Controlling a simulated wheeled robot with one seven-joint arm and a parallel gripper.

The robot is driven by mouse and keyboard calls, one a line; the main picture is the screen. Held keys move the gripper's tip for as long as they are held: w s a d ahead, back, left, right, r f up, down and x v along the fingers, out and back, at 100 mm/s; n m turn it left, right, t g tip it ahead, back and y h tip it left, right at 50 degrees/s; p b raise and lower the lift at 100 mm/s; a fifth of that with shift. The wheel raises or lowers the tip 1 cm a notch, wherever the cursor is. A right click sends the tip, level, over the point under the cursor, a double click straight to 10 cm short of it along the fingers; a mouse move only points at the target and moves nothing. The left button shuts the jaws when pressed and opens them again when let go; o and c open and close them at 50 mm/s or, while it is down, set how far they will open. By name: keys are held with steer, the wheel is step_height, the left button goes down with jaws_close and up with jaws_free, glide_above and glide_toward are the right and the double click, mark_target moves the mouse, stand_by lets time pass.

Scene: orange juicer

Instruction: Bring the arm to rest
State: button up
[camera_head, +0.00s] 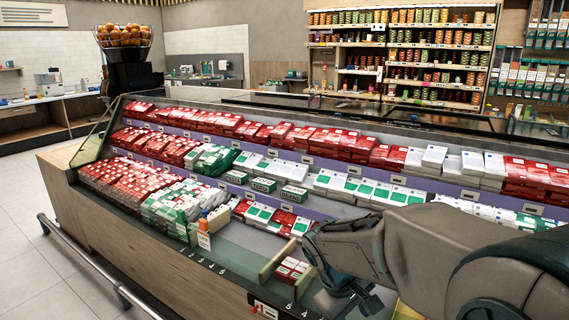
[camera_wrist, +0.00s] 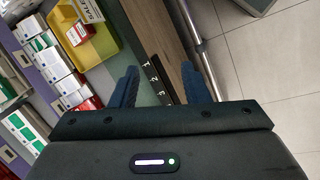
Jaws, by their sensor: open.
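My arm reaches in from the right of the head view, over the front of the chilled display case (camera_head: 185,268). My gripper (camera_head: 350,300) hangs at the bottom of that view, and its fingertips are hard to make out there. In the wrist view my gripper (camera_wrist: 160,78) shows two dark fingers spread apart with nothing between them. It hovers above the case's wooden front edge (camera_wrist: 155,35); the height gap cannot be told.
Red, white and green boxes (camera_head: 290,137) fill the case's tiers. A yellow tray (camera_wrist: 98,40) holds a red box (camera_wrist: 80,33). A metal rail (camera_wrist: 200,45) runs along the front. The tiled floor (camera_wrist: 260,70) is clear. Oranges (camera_head: 125,35) sit in a rack at the back left.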

steer(key=s+d+r+m+t+y+p, duration=0.1)
steer(key=s+r+m+t+y+p, duration=0.1)
steer(key=s+r+m+p, duration=0.3)
steer(key=s+r+m+y, duration=0.1)
steer(key=s+r+m, duration=0.1)
steer(key=s+r, duration=0.2)
steer(key=shift+s+r+y+p, duration=0.2)
steer(key=shift+s+y+p, duration=0.2)
steer(key=shift+s, duration=0.7)
stand_by(0.8)
